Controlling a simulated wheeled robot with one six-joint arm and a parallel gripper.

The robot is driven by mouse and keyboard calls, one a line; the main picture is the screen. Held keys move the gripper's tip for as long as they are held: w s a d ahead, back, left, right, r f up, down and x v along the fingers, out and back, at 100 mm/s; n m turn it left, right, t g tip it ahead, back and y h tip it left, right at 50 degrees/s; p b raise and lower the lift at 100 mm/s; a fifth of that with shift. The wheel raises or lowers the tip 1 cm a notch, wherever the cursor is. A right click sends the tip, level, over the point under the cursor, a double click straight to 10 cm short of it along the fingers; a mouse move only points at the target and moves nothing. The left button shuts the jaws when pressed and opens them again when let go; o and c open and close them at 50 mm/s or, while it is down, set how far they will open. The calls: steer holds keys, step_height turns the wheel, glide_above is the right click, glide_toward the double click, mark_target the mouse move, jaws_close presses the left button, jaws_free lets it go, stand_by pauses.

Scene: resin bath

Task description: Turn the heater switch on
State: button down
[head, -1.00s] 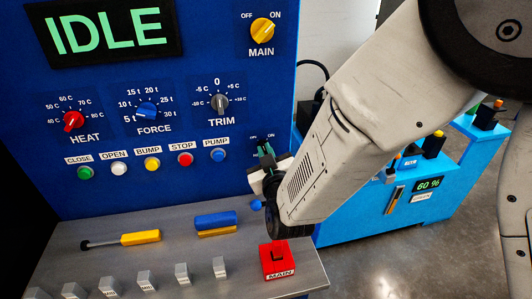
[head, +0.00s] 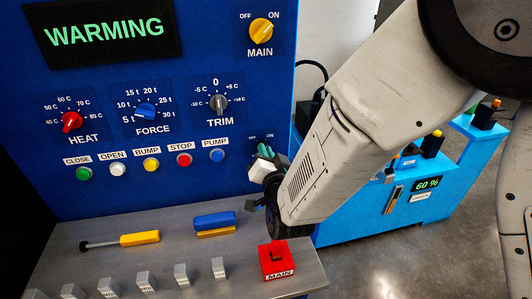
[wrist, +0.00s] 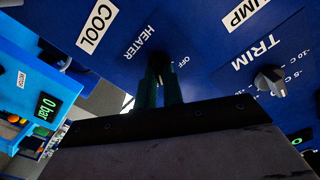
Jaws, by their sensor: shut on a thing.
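The heater switch (wrist: 160,62) is a small dark knob on the blue panel, beside the HEATER and OFF labels in the wrist view. My gripper (wrist: 160,82) is shut on it, with one dark green finger on each side. In the head view my gripper (head: 264,152) is at the lower right of the panel and hides most of the switch. Only its small OFF and ON marks show above the fingers. The panel display (head: 110,33) reads WARMING in green.
The yellow main knob (head: 262,32), red heat knob (head: 72,122), blue force knob (head: 146,111) and grey trim knob (head: 218,103) are on the panel. Several push buttons sit below them. A yellow-handled tool (head: 140,238) and a red MAIN block (head: 276,260) are on the grey shelf.

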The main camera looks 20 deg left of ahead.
steer(key=shift+m, duration=1.2)
steer(key=shift+d, duration=0.1)
steer(key=c, duration=1.5)
jaws_free()
steer(key=v, duration=0.7)
steer(key=shift+s+d, duration=0.2)
steer(key=shift+s, duration=0.1)
